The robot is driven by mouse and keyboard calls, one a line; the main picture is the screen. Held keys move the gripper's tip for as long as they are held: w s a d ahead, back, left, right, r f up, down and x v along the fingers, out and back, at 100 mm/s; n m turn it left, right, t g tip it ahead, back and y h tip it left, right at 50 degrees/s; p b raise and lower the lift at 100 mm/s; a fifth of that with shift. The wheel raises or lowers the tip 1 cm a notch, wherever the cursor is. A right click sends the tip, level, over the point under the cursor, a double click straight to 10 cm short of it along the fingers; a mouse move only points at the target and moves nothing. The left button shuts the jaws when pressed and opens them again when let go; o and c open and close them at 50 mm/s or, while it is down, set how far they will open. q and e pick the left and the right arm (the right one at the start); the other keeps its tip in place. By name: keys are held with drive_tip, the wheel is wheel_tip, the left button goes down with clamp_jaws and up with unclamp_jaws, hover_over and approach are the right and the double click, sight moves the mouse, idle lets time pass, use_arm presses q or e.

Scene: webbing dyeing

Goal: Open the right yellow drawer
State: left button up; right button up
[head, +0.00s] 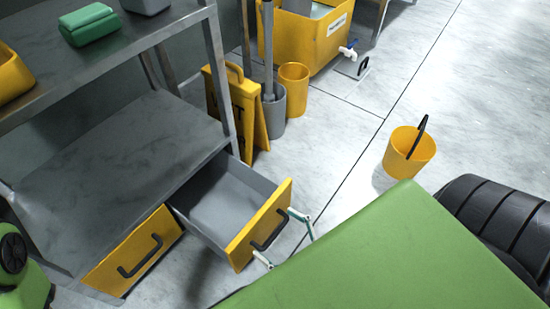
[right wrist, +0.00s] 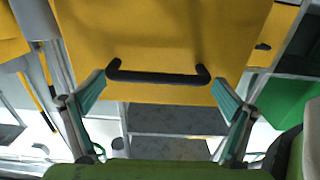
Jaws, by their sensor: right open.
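The right yellow drawer (head: 262,228) is pulled out from the grey metal shelf unit, and its grey inside looks empty. Its black handle (head: 269,236) is on the yellow front and also shows in the right wrist view (right wrist: 157,77). My right gripper (head: 281,238) is at this front, with its teal fingers spread apart. In the right wrist view my gripper (right wrist: 158,90) has one finger near each end of the handle. I cannot tell whether they touch it. The left yellow drawer (head: 135,254) is shut. My left gripper is not in view.
A yellow floor sign (head: 236,108), a grey bucket (head: 272,112) and a yellow bin (head: 293,88) stand behind the shelf unit (head: 120,150). A yellow bucket (head: 409,152) stands on the floor at right. Open floor lies between them.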

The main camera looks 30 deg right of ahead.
wheel_tip(320, 180, up, 9)
drive_tip(key=shift+f, duration=0.15)
drive_tip(key=shift+s+a, duration=0.1)
idle(0.6)
